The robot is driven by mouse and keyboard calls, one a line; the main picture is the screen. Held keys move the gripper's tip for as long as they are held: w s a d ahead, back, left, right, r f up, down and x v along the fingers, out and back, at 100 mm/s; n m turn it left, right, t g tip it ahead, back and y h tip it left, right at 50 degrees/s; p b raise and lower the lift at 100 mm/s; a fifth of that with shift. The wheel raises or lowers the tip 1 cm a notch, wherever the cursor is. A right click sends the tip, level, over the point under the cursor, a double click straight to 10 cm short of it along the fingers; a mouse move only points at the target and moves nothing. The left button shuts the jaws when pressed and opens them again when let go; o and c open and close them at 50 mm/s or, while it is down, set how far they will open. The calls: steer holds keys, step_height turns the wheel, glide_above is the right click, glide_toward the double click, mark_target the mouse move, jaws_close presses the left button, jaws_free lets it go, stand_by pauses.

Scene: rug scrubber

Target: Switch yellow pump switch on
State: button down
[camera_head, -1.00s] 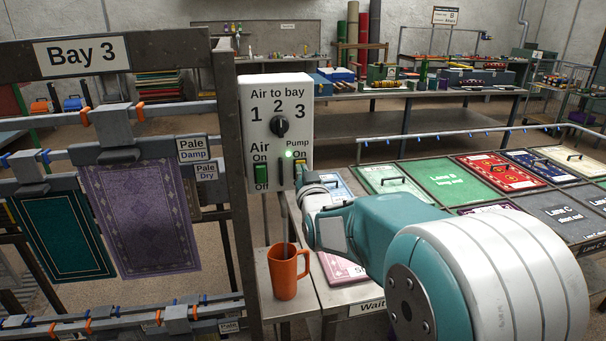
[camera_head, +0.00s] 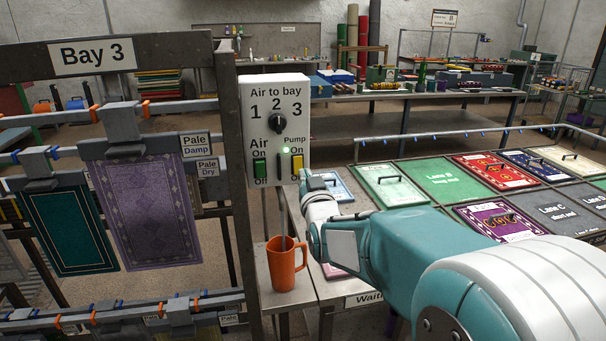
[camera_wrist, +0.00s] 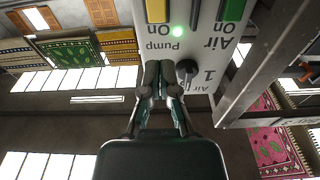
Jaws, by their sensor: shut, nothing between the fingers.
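The yellow pump switch (camera_head: 297,166) sits at the lower right of the white control panel (camera_head: 250,108), under the words "Pump On". It also shows at the top of the wrist view (camera_wrist: 157,10), which sees the panel upside down. A small green light (camera_head: 287,150) glows beside the "Pump" label. Which way the yellow switch is tipped is hard to tell. My gripper (camera_head: 304,178) is just below and in front of the switch, apart from it as far as I can see. In the wrist view my gripper (camera_wrist: 158,70) is shut and empty.
A green air switch (camera_head: 261,170) is left of the yellow one, and a black dial (camera_head: 278,123) is above. An orange mug (camera_head: 285,263) stands below the panel. The Bay 3 frame (camera_head: 226,120) borders the left. A table with lane mats (camera_head: 450,180) lies right.

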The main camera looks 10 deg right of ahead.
steer(key=s+r, duration=0.1)
steer(key=s, duration=0.5)
steer(key=shift+s, duration=0.1)
steer(key=s+f+g, duration=0.3)
steer(key=s+g, duration=0.1)
steer(key=s, duration=0.5)
steer(key=s+f+g, duration=0.4)
steer(key=s+g, duration=0.1)
steer(key=s, duration=0.4)
steer(key=s+f+g, duration=0.3)
steer(key=s+g, duration=0.1)
steer(key=s, duration=0.5)
steer(key=shift+s+d+f+g, duration=0.15)
steer(key=shift+s+f+g, duration=0.15)
steer(key=shift+s+f, duration=0.05)
